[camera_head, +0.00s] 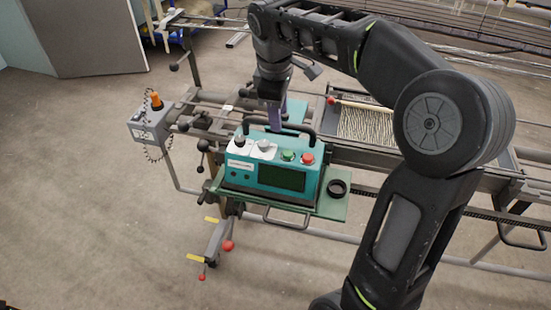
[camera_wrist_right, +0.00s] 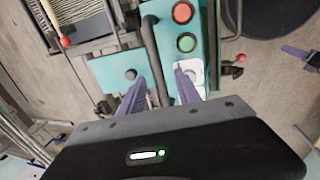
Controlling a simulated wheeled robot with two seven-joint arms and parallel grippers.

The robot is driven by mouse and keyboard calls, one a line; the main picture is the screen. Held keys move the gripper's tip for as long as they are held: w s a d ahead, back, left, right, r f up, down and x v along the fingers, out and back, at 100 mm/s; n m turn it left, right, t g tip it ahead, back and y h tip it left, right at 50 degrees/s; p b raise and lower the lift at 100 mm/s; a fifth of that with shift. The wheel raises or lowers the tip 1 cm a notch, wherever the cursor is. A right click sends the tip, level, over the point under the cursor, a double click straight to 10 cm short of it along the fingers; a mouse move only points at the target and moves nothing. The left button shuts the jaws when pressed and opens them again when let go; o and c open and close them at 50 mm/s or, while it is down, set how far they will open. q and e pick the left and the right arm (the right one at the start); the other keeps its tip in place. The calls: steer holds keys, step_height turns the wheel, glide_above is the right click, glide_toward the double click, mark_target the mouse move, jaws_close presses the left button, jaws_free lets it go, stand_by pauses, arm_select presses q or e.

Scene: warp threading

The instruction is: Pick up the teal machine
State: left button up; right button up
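The teal machine (camera_head: 270,172) stands upright on a green shelf (camera_head: 334,207) in the head view. It has a dark screen, a green and a red button, and a black carrying handle along its top rear. The machine's teal top (camera_wrist_right: 193,55) also shows in the right wrist view. My right gripper (camera_head: 274,122) points down at the handle, near its middle. In the right wrist view my right gripper (camera_wrist_right: 161,76) is open, with one purple finger on each side of the black handle (camera_wrist_right: 158,50). I cannot tell whether the fingers touch it. My left gripper is out of view.
A black ring (camera_head: 337,188) lies on the shelf right of the machine. A grey control box (camera_head: 148,126) with an orange knob stands at the left. A tray of threads (camera_head: 366,124) and metal rails lie behind and right. Floor at the left is clear.

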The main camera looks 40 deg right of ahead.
mark_target(275, 137)
steer(key=f, duration=0.4)
steer(key=shift+w+d+f, duration=0.25)
steer(key=shift+w+d, duration=0.1)
steer(key=shift+d, duration=0.05)
steer(key=shift+c, duration=0.4)
jaws_close()
stand_by(0.9)
steer(key=shift+r, duration=0.15)
